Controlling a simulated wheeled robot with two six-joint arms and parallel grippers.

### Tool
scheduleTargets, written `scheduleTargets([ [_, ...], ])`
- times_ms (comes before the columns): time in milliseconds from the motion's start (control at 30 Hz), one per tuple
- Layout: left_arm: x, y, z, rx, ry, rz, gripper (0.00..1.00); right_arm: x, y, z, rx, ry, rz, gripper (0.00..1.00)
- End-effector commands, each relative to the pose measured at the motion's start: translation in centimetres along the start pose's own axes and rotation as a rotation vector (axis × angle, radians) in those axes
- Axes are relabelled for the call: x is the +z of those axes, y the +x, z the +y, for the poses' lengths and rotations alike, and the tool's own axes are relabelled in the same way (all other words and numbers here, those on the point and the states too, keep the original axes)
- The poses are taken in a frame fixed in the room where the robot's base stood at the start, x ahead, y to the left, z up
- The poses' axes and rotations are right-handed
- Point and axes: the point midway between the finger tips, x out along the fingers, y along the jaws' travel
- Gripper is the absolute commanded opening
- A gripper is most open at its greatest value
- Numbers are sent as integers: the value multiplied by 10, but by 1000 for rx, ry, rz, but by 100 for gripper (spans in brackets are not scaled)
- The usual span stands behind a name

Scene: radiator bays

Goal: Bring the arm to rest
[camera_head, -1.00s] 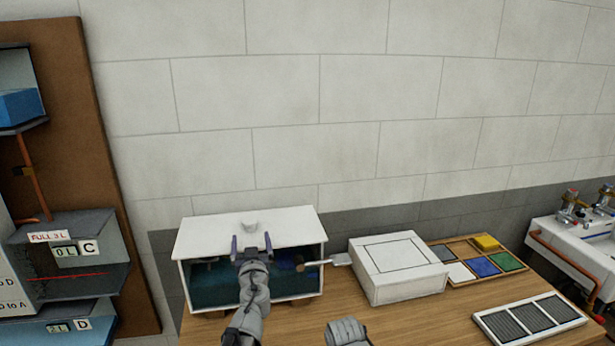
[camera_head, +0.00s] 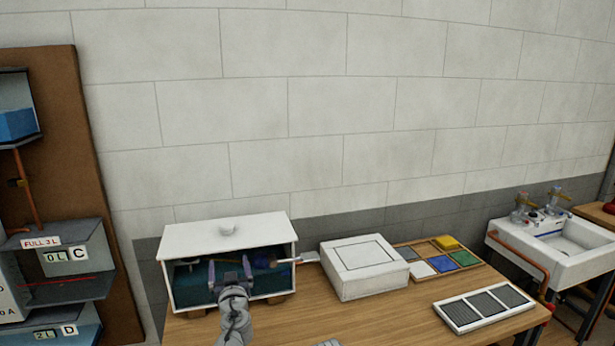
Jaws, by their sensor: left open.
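My left gripper (camera_head: 231,271) is open, with its two fingers apart and nothing seen between them. It shows in front of the open front of a white box (camera_head: 188,237), which has a knob on its lid and a dark teal inside. I cannot tell whether the fingertips are inside the box or just short of it. My left forearm comes up from the bottom edge. A small grey part of mine shows at the bottom middle, but my right gripper is not in view.
A handled tool (camera_head: 307,257) sticks out of the box's right side toward a white case (camera_head: 357,284). Beyond are a tray of coloured squares (camera_head: 460,258), a slatted panel (camera_head: 483,308) and a sink (camera_head: 572,240). Labelled tanks (camera_head: 62,275) stand left. The table front (camera_head: 385,325) is clear.

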Motion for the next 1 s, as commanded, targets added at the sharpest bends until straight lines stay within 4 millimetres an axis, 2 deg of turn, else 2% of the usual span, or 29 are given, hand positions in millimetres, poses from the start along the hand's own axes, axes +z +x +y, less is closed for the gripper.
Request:
scheduleTargets([
  [367,25,-17,-13,-125,34,-116,95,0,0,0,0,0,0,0],
  [467,40,-27,-17,-169,56,-188,95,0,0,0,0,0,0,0],
  [633,80,-57,-20,-231,117,-389,95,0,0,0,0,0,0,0],
  [767,128,-103,-11,-223,208,-661,95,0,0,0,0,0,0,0],
  [800,146,-123,-5,-196,248,-771,95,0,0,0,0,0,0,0],
  [900,182,-179,13,-80,351,-1034,95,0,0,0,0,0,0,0],
  [1000,204,-229,31,71,441,-1240,95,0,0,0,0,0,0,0],
])
